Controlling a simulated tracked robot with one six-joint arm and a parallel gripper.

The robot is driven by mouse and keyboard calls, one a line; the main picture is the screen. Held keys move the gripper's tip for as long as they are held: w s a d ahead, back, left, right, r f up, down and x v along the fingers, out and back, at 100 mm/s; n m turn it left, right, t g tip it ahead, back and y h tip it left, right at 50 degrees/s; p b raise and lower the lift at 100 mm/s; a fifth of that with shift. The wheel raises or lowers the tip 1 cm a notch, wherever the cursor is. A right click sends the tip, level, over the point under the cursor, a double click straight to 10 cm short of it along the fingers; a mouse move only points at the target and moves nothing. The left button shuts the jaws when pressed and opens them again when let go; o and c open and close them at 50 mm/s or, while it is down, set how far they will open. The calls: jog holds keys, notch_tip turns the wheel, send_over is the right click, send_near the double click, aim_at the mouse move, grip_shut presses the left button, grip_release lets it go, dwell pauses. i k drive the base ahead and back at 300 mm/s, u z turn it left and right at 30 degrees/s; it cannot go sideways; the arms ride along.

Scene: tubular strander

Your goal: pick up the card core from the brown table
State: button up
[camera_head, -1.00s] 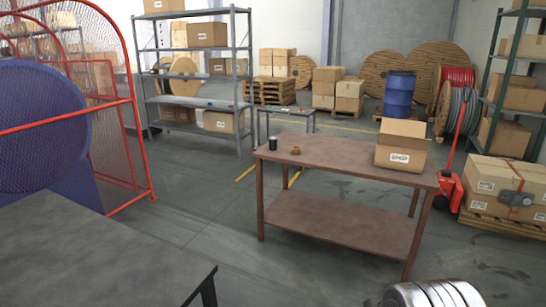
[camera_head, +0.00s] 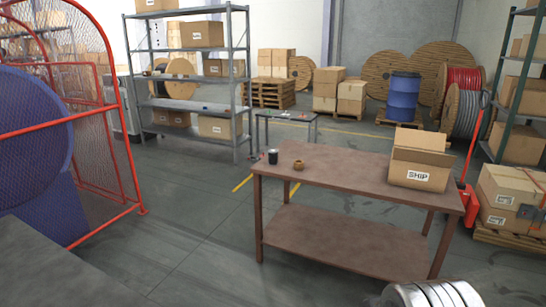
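The brown table (camera_head: 335,172) stands ahead, right of the picture's middle, with a lower shelf. A small brown ring-like object, which looks like the card core (camera_head: 298,164), sits on its top near the left end. A small dark cup-like object (camera_head: 273,157) stands just left of it, apart from it. An open cardboard box marked SHIP (camera_head: 418,160) stands at the table's right end. My gripper does not show; only a silvery rounded part, perhaps of my arm, shows at the bottom right.
A dark table (camera_head: 50,270) fills the lower left corner. A red mesh guard (camera_head: 120,130) stands at the left. A small grey table (camera_head: 285,118) and a shelf rack (camera_head: 190,105) stand behind. Open floor (camera_head: 190,235) lies left of the brown table.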

aim_at(299, 165)
jog(key=i, duration=2.75)
jog(key=u, duration=1.85)
jog(key=i, duration=0.4)
jog(key=z, duration=0.2)
